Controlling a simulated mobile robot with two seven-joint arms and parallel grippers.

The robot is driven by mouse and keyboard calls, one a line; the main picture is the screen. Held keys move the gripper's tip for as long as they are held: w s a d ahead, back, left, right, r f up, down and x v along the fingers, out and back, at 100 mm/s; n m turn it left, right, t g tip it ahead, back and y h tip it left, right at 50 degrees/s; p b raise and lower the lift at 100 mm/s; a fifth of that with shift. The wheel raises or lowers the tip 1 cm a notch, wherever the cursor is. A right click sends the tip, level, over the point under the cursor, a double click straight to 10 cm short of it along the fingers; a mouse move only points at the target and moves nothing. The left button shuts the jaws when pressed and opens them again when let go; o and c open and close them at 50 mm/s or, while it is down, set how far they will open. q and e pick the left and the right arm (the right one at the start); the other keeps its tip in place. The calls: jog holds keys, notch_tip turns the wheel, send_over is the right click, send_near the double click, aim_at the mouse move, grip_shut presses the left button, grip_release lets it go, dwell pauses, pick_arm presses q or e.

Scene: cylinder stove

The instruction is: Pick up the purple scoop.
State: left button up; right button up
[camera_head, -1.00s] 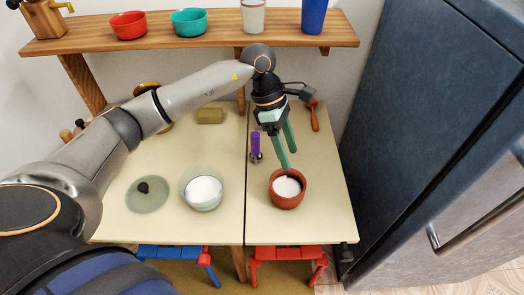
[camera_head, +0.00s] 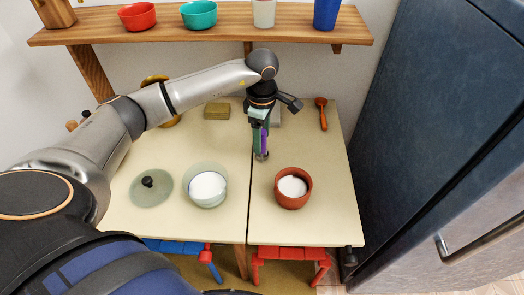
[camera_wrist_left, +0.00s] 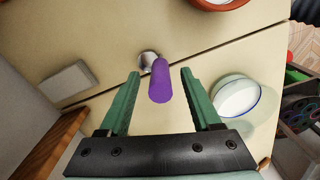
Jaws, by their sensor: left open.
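The purple scoop (camera_head: 264,141) stands on the table near the seam between the two table tops, its metal end down. In the left wrist view the purple handle (camera_wrist_left: 160,82) points up toward the camera, with the metal end (camera_wrist_left: 148,60) beyond it. My left gripper (camera_head: 261,140) is over the scoop and partly hides it. In the left wrist view the green fingers of my left gripper (camera_wrist_left: 160,82) are open, one on each side of the handle, with gaps on both sides. My right gripper is in neither view.
A brown pot (camera_head: 293,202) of white contents stands right of the scoop. A glass bowl (camera_head: 205,200) and a lid (camera_head: 151,188) are to the left. A sponge-like block (camera_head: 217,111) and an orange-red utensil (camera_head: 322,121) lie behind. A wooden shelf (camera_head: 115,29) overhangs the back.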

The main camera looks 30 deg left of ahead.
pick_arm(q)
notch_tip(320, 180, down, 3)
jog(key=shift+f, duration=0.15)
jog(key=shift+c, duration=0.2)
grip_shut()
dwell(0.3)
dwell(0.9)
